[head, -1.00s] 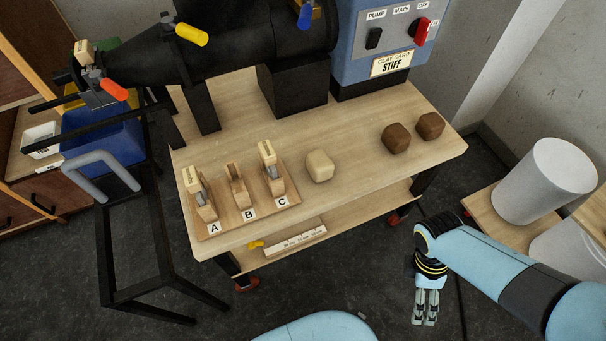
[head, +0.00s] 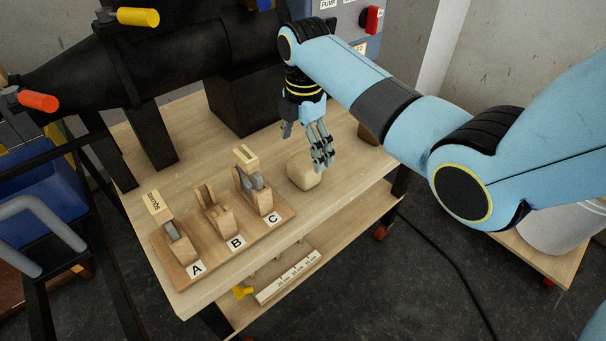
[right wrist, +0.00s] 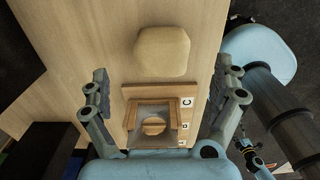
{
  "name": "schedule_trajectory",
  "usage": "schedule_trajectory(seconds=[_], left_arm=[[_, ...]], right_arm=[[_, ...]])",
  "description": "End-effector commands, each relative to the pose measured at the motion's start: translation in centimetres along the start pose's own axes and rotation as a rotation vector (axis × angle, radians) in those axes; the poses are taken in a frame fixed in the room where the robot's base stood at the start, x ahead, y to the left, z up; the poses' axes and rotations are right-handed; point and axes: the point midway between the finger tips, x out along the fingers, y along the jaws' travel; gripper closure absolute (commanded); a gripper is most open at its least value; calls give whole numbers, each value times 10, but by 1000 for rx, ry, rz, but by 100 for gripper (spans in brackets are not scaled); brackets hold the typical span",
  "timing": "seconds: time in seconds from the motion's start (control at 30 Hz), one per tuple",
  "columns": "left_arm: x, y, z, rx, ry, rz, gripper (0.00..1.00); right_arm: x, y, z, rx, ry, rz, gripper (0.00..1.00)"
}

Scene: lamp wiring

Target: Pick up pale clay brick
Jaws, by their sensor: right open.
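The pale clay brick (head: 304,173) is a rounded, cream block on the light wooden bench top, just right of the stand marked C. My right gripper (head: 308,150) is open and empty, above and slightly behind the brick, with its fingers pointing down. In the right wrist view the brick (right wrist: 162,51) lies ahead of the spread fingers (right wrist: 165,78), not between them. No contact shows. My left gripper is not in view.
A wooden board (head: 187,274) with upright pieces marked A, B and C stands left of the brick. A black machine (head: 190,65) fills the back of the bench. A dark brown brick (head: 368,135) is partly hidden behind my right arm. The bench's front edge is close.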

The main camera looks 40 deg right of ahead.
Motion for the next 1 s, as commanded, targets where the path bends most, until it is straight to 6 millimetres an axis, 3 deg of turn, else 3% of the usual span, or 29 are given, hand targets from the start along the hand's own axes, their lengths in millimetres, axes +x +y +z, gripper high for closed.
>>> schedule_trajectory(seconds=[0.4, 0.7, 1.0], left_arm=[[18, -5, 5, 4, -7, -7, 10], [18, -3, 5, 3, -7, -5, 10], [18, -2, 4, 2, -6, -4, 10]], right_arm=[[54, -3, -2, 0, 0, -2, 4], [57, -2, -2, 0, 0, 0, 4], [57, -3, -2, 0, 0, 0, 43]])
